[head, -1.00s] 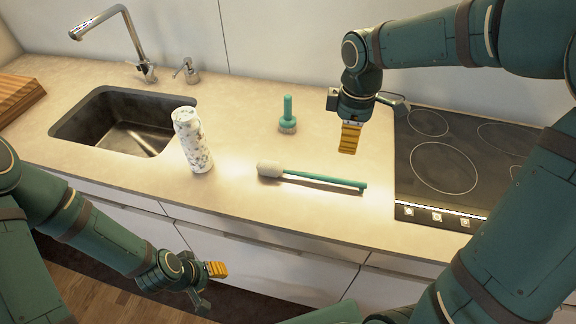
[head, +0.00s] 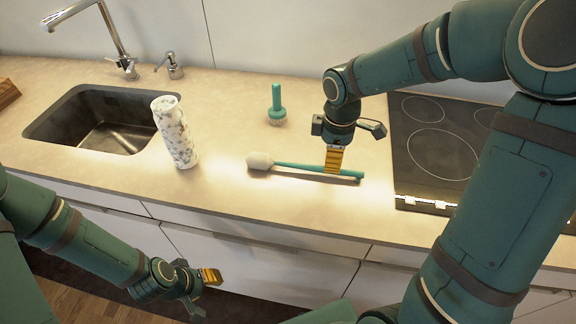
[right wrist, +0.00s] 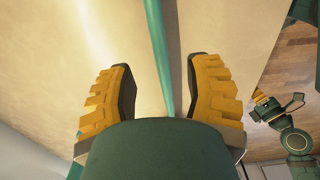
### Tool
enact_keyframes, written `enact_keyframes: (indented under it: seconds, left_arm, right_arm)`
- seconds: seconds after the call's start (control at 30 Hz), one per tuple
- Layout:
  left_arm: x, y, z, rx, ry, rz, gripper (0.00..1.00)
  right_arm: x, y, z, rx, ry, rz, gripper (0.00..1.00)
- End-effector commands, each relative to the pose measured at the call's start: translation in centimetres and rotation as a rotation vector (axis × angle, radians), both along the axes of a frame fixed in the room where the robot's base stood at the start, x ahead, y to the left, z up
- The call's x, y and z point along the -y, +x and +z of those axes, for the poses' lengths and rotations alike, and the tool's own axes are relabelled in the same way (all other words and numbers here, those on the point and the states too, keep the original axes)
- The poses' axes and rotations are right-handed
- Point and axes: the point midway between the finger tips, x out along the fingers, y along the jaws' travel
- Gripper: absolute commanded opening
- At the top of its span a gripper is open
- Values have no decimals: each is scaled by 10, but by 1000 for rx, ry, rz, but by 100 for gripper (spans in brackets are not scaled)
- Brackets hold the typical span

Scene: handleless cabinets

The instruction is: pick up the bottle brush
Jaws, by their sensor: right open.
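The bottle brush lies flat on the counter, with a pale bristle head (head: 260,160) at the left and a thin teal handle (head: 300,167) running right. My right gripper (head: 334,160) is over the handle near its right part. In the right wrist view the handle (right wrist: 158,50) runs between the two open yellow fingers of the right gripper (right wrist: 160,95), touching neither as far as I can see. Its exact height above the counter is hard to tell. My left gripper (head: 212,277) hangs in front of the lower cabinets, away from the brush; its jaw opening is unclear.
A short teal dish brush (head: 276,105) stands upright behind the bottle brush. A white patterned bottle (head: 175,133) stands left, beside the sink (head: 105,122) and its tap (head: 115,40). A black hob (head: 430,150) lies to the right. The counter around the bottle brush is clear.

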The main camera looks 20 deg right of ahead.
Motion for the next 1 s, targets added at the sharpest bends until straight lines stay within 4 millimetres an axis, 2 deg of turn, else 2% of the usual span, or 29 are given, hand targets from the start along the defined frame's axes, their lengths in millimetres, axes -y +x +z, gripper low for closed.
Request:
enact_keyframes:
  seconds: [0.4,0.67,0.8,1.0]
  left_arm:
    - [-1,4,-18,9,1,2,47]
    - [0,4,-17,9,1,2,47]
    - [0,4,-17,9,1,2,47]
    - [-1,4,-17,9,1,2,47]
  right_arm:
    - [-4,1,-50,-4,0,-1,51]
    - [-4,1,-51,-1,1,-1,50]
    - [-4,1,-51,-1,1,0,1]
    - [-4,1,-51,-2,0,0,0]
